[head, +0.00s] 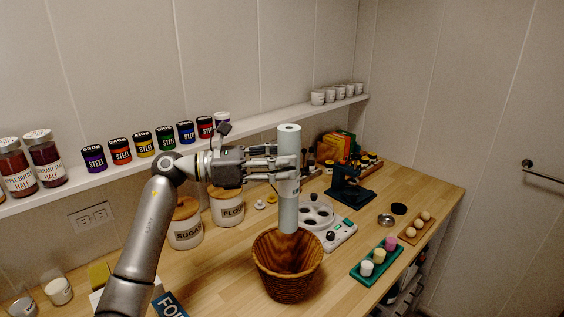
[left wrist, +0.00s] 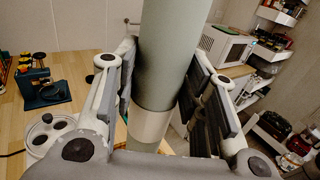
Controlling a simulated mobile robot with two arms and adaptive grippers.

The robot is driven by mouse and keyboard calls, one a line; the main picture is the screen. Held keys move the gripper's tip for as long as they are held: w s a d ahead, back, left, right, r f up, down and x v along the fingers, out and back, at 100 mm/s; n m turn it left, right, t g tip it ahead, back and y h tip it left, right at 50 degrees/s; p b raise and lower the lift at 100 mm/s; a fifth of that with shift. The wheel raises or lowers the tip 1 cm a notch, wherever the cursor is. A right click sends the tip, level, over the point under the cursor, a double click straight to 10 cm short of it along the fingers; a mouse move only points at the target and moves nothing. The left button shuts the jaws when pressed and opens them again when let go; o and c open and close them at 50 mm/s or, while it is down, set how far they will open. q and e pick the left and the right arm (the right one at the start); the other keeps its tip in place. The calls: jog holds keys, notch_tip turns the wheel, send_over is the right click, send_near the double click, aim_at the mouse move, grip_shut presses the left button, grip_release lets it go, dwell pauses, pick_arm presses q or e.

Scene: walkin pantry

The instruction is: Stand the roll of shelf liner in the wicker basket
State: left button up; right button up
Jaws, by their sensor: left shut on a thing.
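The roll of shelf liner (head: 289,208) is a pale grey-green upright cylinder with a lighter band. My left gripper (head: 286,162) is shut on the roll around its middle, coming from the left. In the left wrist view the roll (left wrist: 172,50) stands between both fingers of the gripper (left wrist: 160,85). The brown wicker basket (head: 287,284) stands on the counter below the roll. The roll's lower end shows at the basket's back rim; I cannot tell whether it is inside or just above. My right gripper is not in view.
Sugar (head: 186,228) and flour (head: 227,207) canisters stand left of the basket. A white tray with round wells (head: 337,238) is close to its right. A shelf with jars (head: 130,172) runs along the wall.

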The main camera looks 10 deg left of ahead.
pick_arm(q)
jog(key=b, duration=0.1)
send_over(281, 220)
jog(key=w, duration=0.1)
jog(key=shift+f, duration=2.4)
notch_tip(281, 220, down, 10)
jog(key=b, duration=1)
jog(key=shift+w+a+f, duration=0.1)
jog(key=shift+w+a, duration=0.05)
jog(key=o, duration=1.2)
jog(key=shift+a, duration=0.2)
jog(key=v, duration=1.1)
jog(key=shift+s+a, duration=0.2)
jog(key=shift+a, duration=0.1)
